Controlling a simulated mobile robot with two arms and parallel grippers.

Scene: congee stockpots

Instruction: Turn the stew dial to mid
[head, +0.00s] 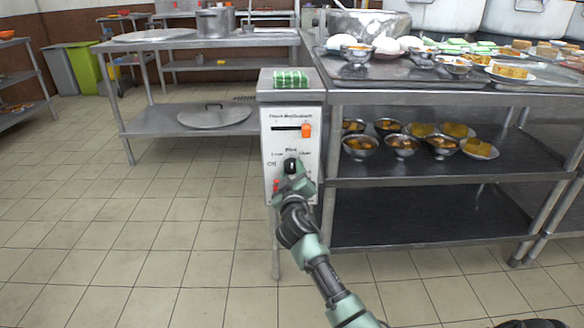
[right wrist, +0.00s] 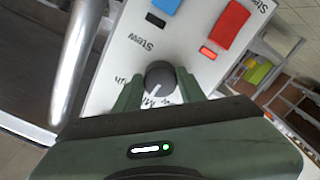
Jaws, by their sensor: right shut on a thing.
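The stew dial is a dark round knob (right wrist: 160,76) on a white control panel (head: 291,112). My right gripper (head: 291,180) is shut on it, with a green finger on either side in the right wrist view. A pale pointer line on the knob points down and slightly left in that view, toward partly covered lettering that looks like "Mi". "Stew" is printed beside the knob, and "gh" shows at left. In the head view the knob (head: 291,166) is partly hidden by the gripper. My left gripper is not in view.
The panel also has an orange slider (head: 306,130) above the dial and a red part (head: 276,186) below left. A green block (head: 291,80) sits on top. A steel shelf table (head: 440,98) with bowls stands close at right. Tiled floor (head: 120,240) at left is free.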

